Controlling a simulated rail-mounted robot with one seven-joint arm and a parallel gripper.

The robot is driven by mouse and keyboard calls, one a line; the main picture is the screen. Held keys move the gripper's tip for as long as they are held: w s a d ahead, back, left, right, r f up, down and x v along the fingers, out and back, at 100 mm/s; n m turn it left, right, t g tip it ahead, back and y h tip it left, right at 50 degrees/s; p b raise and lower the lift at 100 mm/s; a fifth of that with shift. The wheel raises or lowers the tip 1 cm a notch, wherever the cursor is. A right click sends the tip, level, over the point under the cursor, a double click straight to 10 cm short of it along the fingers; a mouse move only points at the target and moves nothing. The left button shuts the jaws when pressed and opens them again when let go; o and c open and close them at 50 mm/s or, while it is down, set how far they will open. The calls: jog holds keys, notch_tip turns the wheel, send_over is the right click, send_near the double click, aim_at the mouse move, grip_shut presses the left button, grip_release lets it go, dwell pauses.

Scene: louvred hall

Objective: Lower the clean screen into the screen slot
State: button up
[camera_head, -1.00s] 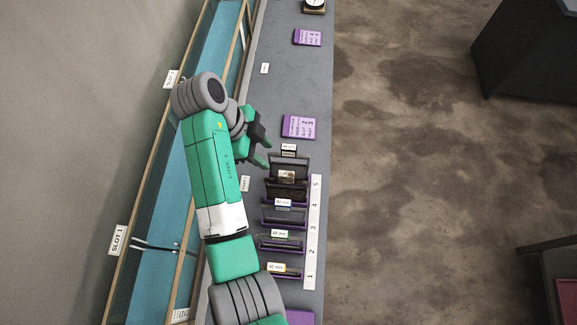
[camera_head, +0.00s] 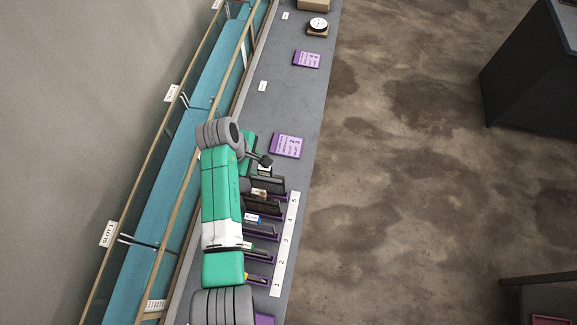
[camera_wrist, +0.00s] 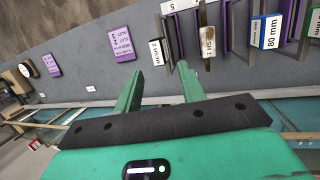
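Several dark screens with coloured tags stand in a numbered purple rack (camera_head: 262,232) on the grey bench, partly hidden by my arm in the head view. The wrist view shows their upper ends, with a white-tagged screen (camera_wrist: 182,86) nearest my gripper and a blue-tagged "80 mm" screen (camera_wrist: 268,32) further right. I cannot tell which is the clean one. My gripper (camera_wrist: 160,74) is open and empty, its fingers pointing at the rack's far end, by position 5. A blue channel (camera_head: 180,148) with slot labels (camera_head: 108,234) runs along the left; thin pale rods cross it by the labels.
Purple cards (camera_head: 287,145) lie on the bench beyond the rack, with a round dial (camera_head: 318,25) further off. A wooden rail (camera_head: 190,185) edges the channel beside my arm.

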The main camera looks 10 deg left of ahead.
aim_at(262, 169)
jog(key=shift+f, duration=0.15)
jog(key=b+x, duration=0.9)
jog(key=x, duration=0.1)
jog(key=shift+b, duration=0.3)
jog(key=shift+r+p, duration=0.25)
jog(key=shift+p, duration=0.05)
jog(key=shift+f, duration=0.1)
grip_shut()
jog(key=shift+f, duration=0.1)
dwell(0.9)
